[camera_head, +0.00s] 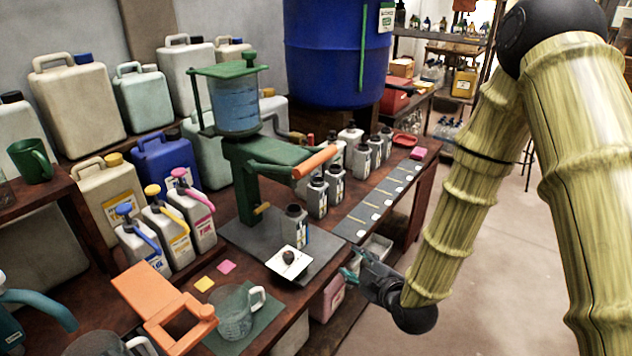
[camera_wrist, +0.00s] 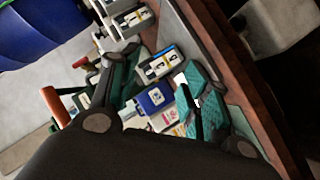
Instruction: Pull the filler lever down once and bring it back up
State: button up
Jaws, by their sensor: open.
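The green filler (camera_head: 245,165) stands on a dark plate on the bench, with a clear tank of blue liquid (camera_head: 236,105) on top. Its lever, with an orange grip (camera_head: 314,162), reaches out to the right and is raised, roughly level. The orange grip also shows at the left edge of the wrist view (camera_wrist: 56,107). A small grey bottle (camera_head: 295,226) stands open on the plate below the lever. My gripper (camera_head: 352,268) is open and empty at the bench's front edge, lower than the lever and to its right, apart from it. Its teal-padded fingers spread in the wrist view (camera_wrist: 160,92).
A white dish (camera_head: 288,263) with a dark cap lies before the bottle. Several filled bottles (camera_head: 318,195) stand behind the lever grip. A glass jug (camera_head: 236,312) and an orange device (camera_head: 165,310) are at the front left. A blue vat (camera_head: 335,50) hangs behind. Floor at right is clear.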

jog(key=w+a+r+n+t+y+b, duration=0.2)
jog(key=w+a+r+n+t, duration=0.15)
jog(key=r, duration=0.45)
jog(key=n+t+y+b, duration=0.2)
jog(key=n+y, duration=0.1)
jog(key=n, duration=0.2)
send_near(320, 164)
jog(key=shift+g, duration=0.25)
jog(key=p+x, duration=0.1)
jog(key=x, duration=1)
jog(key=shift+w+a+r+p, duration=0.1)
jog(key=shift+a+r+p, duration=0.1)
jog(key=shift+p, duration=0.2)
jog(key=shift+d, duration=0.15)
grip_shut()
